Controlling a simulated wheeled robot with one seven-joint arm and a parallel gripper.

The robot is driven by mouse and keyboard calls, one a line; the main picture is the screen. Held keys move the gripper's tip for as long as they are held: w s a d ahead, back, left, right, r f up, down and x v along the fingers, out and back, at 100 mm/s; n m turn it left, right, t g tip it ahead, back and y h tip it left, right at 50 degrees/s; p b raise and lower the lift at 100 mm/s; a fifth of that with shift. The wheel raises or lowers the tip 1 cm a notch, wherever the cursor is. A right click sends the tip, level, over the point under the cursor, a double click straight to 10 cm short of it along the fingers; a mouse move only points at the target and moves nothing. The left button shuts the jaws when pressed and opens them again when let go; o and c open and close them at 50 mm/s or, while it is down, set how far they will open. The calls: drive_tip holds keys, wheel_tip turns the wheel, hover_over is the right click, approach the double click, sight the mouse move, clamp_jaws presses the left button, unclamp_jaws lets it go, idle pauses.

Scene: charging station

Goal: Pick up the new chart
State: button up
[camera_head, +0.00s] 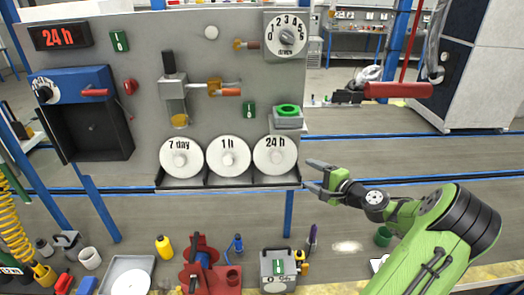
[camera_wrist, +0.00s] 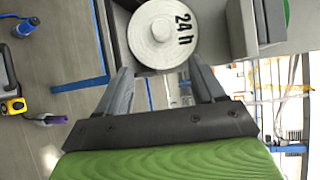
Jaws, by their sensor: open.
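Three round white charts with centre knobs stand in a row on a dark ledge (camera_head: 228,182) of the grey panel. They are the 7 day chart (camera_head: 182,169), the 1 h chart (camera_head: 228,167) and the 24 h chart (camera_head: 275,167) at the right end. My gripper (camera_head: 313,175) is open and empty, just right of the 24 h chart and apart from it. In the wrist view the 24 h chart (camera_wrist: 163,47) lies ahead of the open fingers (camera_wrist: 160,72), its knob between them.
A blue box with a dark open compartment (camera_head: 95,130) is at the panel's left. A grey block with a green ring (camera_head: 288,112) sits above the 24 h chart. A red-handled lever (camera_head: 397,90) juts out at the right. Tools and a red vise (camera_head: 205,265) stand on the bench below.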

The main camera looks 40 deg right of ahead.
sight(279, 159)
drive_tip(key=x, duration=1.5)
drive_tip(key=shift+w+a+r, duration=0.1)
drive_tip(key=shift+w+a, duration=0.1)
drive_tip(key=shift+w, duration=0.2)
drive_tip(key=shift+s, duration=0.15)
drive_tip(key=shift+c, duration=0.6)
drive_tip(key=c, duration=1)
